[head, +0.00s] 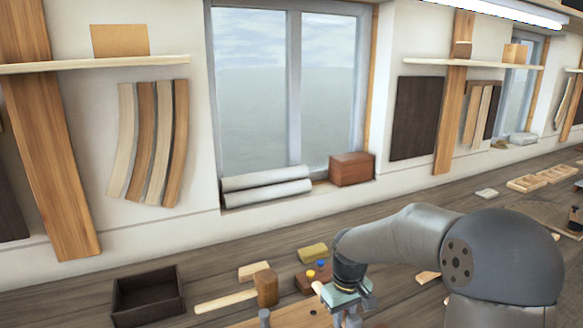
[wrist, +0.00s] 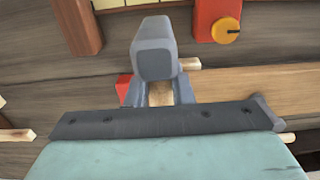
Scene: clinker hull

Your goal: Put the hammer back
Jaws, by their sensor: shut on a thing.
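My gripper (head: 346,316) is low over the bench in the head view, at the end of my bent arm. In the wrist view my gripper (wrist: 159,94) is shut, with pale wood between its grey fingers. A grey block, seemingly the hammer's head (wrist: 153,52), sits just beyond the fingers, with the pale wood as its handle. The hammer's full shape is hidden by the gripper. In the head view a separate wooden mallet (head: 266,288) lies left of my gripper, its pale handle pointing left.
An open dark box (head: 148,297) stands at the lower left. A yellowish block (head: 313,252) and a small pale block (head: 254,270) lie behind the mallet. A red block with a yellow knob (wrist: 226,30) is near the gripper. Rolls (head: 266,185) rest on the windowsill.

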